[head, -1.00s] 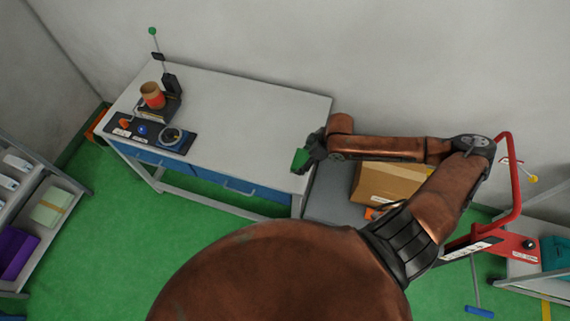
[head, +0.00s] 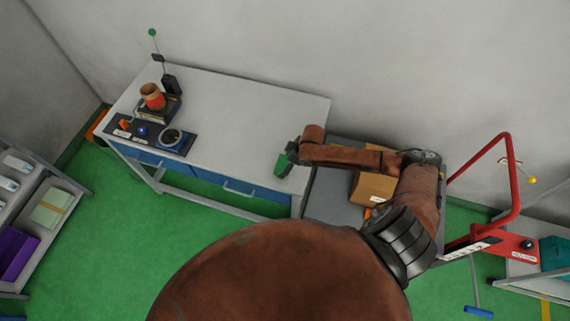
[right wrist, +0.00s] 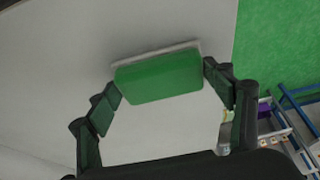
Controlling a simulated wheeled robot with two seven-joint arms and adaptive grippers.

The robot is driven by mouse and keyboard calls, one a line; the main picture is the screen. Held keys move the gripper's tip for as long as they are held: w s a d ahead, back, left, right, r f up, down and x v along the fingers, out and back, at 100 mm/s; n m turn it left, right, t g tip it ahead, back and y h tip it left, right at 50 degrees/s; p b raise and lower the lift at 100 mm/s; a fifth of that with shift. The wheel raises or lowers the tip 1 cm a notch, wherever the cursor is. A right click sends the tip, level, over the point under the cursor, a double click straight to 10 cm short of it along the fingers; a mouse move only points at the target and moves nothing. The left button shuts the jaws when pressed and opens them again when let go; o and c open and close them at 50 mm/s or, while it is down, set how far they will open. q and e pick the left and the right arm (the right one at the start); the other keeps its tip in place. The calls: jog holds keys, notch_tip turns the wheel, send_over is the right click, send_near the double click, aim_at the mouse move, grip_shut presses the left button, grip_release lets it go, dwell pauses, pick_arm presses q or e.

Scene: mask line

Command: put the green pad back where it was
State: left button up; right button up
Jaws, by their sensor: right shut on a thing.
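The green pad (head: 282,165) shows at the tip of my right gripper (head: 287,160), over the right end of the grey-white table (head: 245,115) near its front edge. In the right wrist view the pad (right wrist: 160,78) is a green block with a pale layer along its far side. It sits between the two fingertips of the right gripper (right wrist: 162,85), which is shut on it. I cannot tell the pad's exact height above the table. My left gripper is not in view.
A dark strip (head: 187,147) with a dish and small items lies at the table's left end, near a brown and orange cup (head: 152,97). The table's middle is clear. A cardboard box (head: 372,188) lies on a grey surface right of the table, near a red frame (head: 509,180).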

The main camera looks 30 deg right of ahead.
jog(key=o, duration=1.1)
jog(key=v, duration=1.2)
jog(key=shift+a, duration=0.1)
